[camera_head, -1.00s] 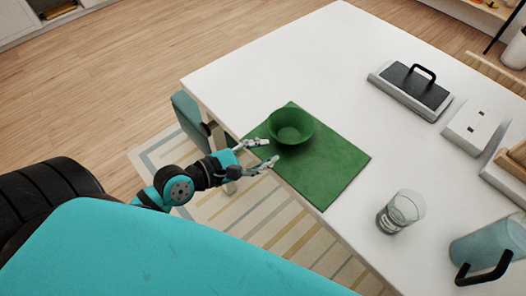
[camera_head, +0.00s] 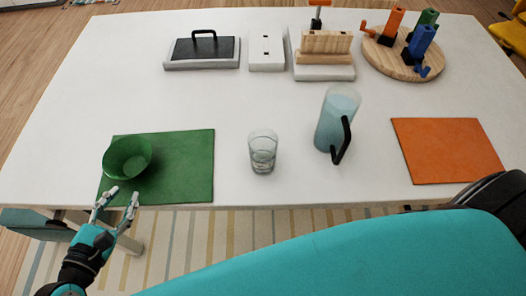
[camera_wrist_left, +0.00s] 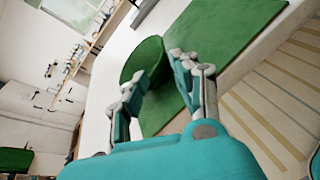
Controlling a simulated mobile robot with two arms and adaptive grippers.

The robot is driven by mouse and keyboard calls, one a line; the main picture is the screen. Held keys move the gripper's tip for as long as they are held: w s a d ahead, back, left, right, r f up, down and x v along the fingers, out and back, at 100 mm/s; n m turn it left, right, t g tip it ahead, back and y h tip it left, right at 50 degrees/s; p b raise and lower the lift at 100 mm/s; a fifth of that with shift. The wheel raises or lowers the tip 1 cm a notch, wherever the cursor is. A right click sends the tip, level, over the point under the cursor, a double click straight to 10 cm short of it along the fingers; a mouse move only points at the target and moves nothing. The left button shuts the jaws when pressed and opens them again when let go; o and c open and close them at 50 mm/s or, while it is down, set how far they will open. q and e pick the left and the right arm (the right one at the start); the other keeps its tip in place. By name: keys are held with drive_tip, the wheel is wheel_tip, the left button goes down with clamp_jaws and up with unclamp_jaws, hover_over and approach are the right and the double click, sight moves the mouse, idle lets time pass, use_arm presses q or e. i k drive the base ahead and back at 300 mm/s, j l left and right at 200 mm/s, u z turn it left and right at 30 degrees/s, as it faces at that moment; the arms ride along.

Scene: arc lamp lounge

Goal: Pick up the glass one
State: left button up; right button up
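A clear drinking glass (camera_head: 262,152) stands upright on the white table, right of the green mat (camera_head: 190,170). A green bowl (camera_head: 127,157) sits on the left part of the mat. My left gripper (camera_head: 118,194) is open and empty at the table's front edge, just in front of the bowl. In the left wrist view, its spread fingers (camera_wrist_left: 158,75) point at the bowl (camera_wrist_left: 146,57), and the glass does not show. A see-through bluish pitcher (camera_head: 336,122) with a black handle stands right of the glass. My right gripper is not in view.
An orange mat (camera_head: 446,150) lies bare at the right. A black-topped block with a handle (camera_head: 203,50), a white switch plate (camera_head: 266,52), a wooden block (camera_head: 325,47) and a round board (camera_head: 382,62) with coloured clamps line the back. Table between is clear.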

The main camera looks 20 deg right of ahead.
sight(262, 142)
drive_tip(key=k+l, duration=0.15)
drive_tip(key=l, duration=0.25)
drive_tip(key=k+l, duration=0.15)
drive_tip(key=l, duration=0.25)
drive_tip(key=k+l, duration=0.15)
drive_tip(key=l, duration=0.25)
drive_tip(key=k+l, duration=0.15)
drive_tip(key=l, duration=0.2)
